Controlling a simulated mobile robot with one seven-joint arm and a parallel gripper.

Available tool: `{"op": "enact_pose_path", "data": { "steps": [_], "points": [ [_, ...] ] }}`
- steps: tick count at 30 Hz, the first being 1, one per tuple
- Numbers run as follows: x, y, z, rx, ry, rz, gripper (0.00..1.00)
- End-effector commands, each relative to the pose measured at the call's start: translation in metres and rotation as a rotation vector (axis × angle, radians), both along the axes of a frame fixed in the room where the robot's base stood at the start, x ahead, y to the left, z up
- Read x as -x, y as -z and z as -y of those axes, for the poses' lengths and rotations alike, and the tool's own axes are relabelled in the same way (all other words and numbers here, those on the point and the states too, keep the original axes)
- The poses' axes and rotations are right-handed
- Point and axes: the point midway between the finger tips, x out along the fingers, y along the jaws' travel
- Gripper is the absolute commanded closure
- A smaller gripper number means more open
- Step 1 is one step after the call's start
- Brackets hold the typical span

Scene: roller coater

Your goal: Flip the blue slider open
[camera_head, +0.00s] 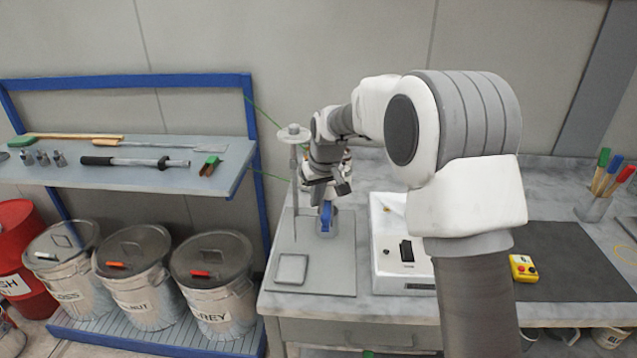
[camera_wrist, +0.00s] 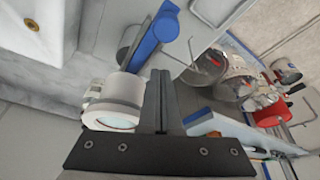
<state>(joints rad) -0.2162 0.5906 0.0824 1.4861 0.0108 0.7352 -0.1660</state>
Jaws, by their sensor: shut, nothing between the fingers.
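The blue slider (camera_head: 326,215) sits on a small grey block on the grey base plate (camera_head: 330,262) in the head view. In the wrist view the blue slider (camera_wrist: 154,36) shows as a long bar with a rounded end, beside a grey metal part. My gripper (camera_head: 326,190) is just above the slider in the head view and partly hides the area around it. In the wrist view my gripper (camera_wrist: 161,78) has its fingers together with nothing between them. The fingertips point towards the slider and appear apart from it.
A thin upright rod with a disc (camera_head: 293,133) stands left of my gripper. A blue rack (camera_head: 150,165) with bins stands left. A white cylinder (camera_wrist: 112,103) is close in the wrist view.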

Motion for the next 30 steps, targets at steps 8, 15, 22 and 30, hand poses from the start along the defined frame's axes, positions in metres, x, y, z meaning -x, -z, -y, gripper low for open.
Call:
{"op": "enact_pose_path", "data": {
  "steps": [8, 15, 22, 30],
  "points": [
    [0.026, -0.005, 0.012, -0.002, 0.001, 0.007, 1.0],
    [0.032, -0.004, 0.015, -0.002, 0.0, 0.006, 1.0],
    [0.032, -0.004, 0.015, -0.002, 0.0, 0.006, 1.0],
    [0.037, -0.003, 0.015, -0.002, 0.0, 0.006, 1.0]
  ]
}}
